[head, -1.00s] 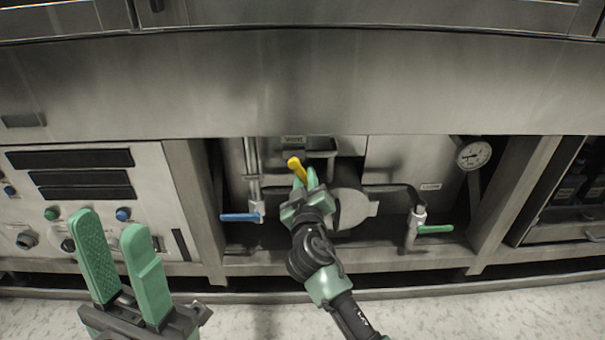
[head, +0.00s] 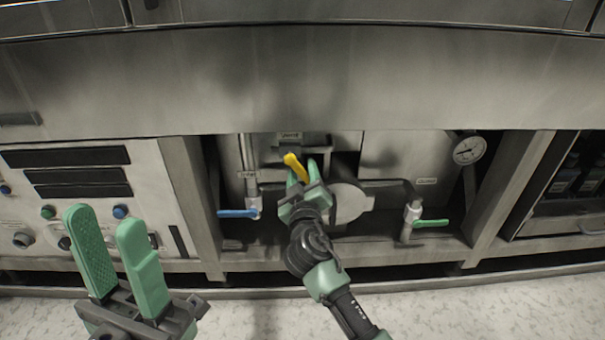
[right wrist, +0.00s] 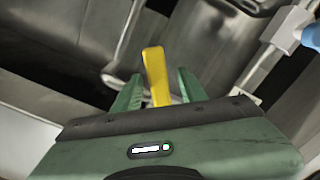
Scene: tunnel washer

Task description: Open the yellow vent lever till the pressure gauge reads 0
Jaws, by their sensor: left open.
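The yellow vent lever (head: 296,166) is in the recess at the middle of the head view, slanting up and left. It also shows in the right wrist view (right wrist: 155,75). My right gripper (head: 303,175) is at the lever. In the right wrist view its two fingers (right wrist: 158,90) stand on either side of the lever, with a gap visible at the right finger. The lever's lower end is hidden behind the gripper. The round pressure gauge (head: 469,150) is at the upper right of the recess; its reading is too small to tell. My left gripper (head: 112,250) is open and empty at the lower left.
A blue-handled valve (head: 238,213) is left of my right gripper, and a green-handled valve (head: 430,223) is to the right. A control panel (head: 150,185) is at the left. The steel frame's overhanging panel (head: 300,85) bounds the recess above.

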